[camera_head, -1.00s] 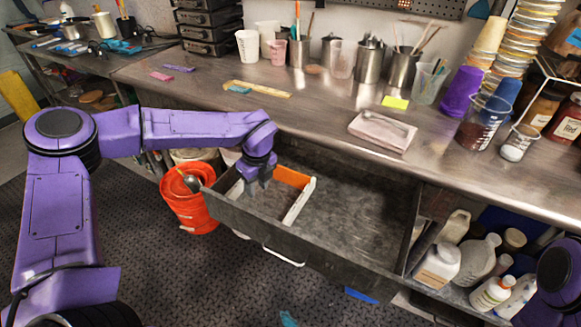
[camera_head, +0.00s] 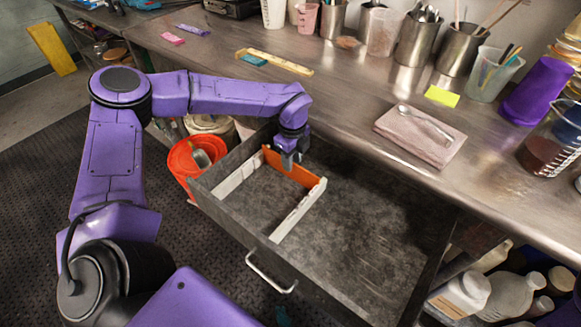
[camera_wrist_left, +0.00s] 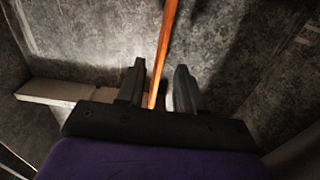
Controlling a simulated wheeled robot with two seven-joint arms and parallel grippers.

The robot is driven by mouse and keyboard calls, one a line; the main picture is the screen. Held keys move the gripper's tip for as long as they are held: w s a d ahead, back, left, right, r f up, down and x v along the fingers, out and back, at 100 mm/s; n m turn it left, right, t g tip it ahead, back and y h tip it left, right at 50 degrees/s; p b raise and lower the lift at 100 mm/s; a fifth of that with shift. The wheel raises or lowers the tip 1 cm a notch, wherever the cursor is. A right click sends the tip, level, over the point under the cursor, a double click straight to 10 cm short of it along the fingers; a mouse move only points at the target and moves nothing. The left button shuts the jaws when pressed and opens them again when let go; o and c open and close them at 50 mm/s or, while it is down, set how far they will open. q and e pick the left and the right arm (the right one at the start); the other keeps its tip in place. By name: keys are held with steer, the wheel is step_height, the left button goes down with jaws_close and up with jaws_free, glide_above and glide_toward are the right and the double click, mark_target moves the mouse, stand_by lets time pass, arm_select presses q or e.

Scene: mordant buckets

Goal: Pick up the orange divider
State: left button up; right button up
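The orange divider (camera_head: 301,174) stands on edge in the open drawer, between two pale dividers. My left gripper (camera_head: 289,163) is lowered over the orange divider, near its middle. In the left wrist view the orange divider (camera_wrist_left: 165,45) runs as a thin strip between the two dark fingers of my left gripper (camera_wrist_left: 159,85). Gaps show on both sides of it, so the gripper is open around it and not clamped. My right gripper is out of view.
The open metal drawer (camera_head: 375,262) has a bare floor to the right. Pale dividers flank the orange one, left (camera_head: 237,177) and right (camera_head: 298,211). An orange bucket (camera_head: 183,168) stands left of the drawer. The steel counter (camera_head: 340,92) edge runs behind.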

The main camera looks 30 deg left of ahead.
arm_select(q)
steer(key=f, duration=0.3)
steer(key=a+f, duration=0.1)
steer(key=f, duration=0.1)
steer(key=shift+p, duration=0.4)
steer(key=shift+d, duration=0.1)
jaws_close()
step_height(320, 180, up, 18)
steer(key=f+b, duration=0.1)
step_height(320, 180, up, 8)
steer(key=p, duration=0.5)
glide_above(290, 176)
steer(key=shift+w+a, duration=0.15)
steer(key=shift+a, duration=0.05)
stand_by(0.3)
